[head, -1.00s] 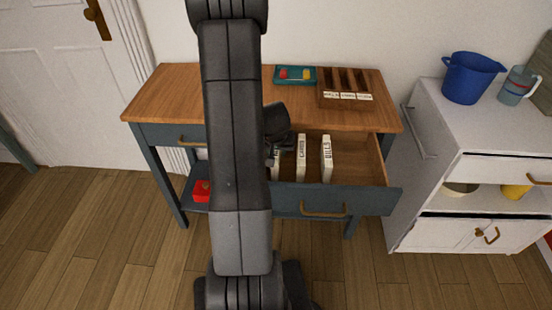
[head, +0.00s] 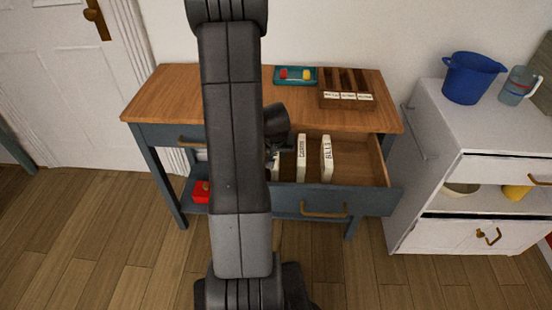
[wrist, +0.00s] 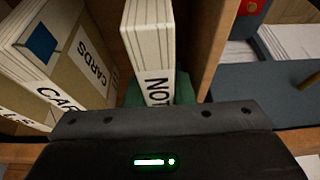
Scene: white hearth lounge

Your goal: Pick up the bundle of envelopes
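In the head view three upright cream bundles stand in the open drawer (head: 345,200). The right one reads BILLS (head: 326,160) and the middle one CARDS (head: 301,160). The left bundle (head: 275,166) is mostly hidden behind my arm and gripper. In the wrist view this bundle (wrist: 148,40), its label starting NOT, stands straight ahead of my gripper. The CARDS bundle (wrist: 75,60) is to its left. My gripper (head: 284,150) is over the drawer's left part, close to the NOT bundle. Its fingers are not clear, so I cannot tell whether it is open or touching.
The drawer's wooden side wall (wrist: 212,45) runs close on the right of the NOT bundle. On the desk top (head: 165,95) are a teal tray (head: 296,82) and a wooden sorter (head: 345,103). A white cabinet (head: 420,150) stands right of the desk.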

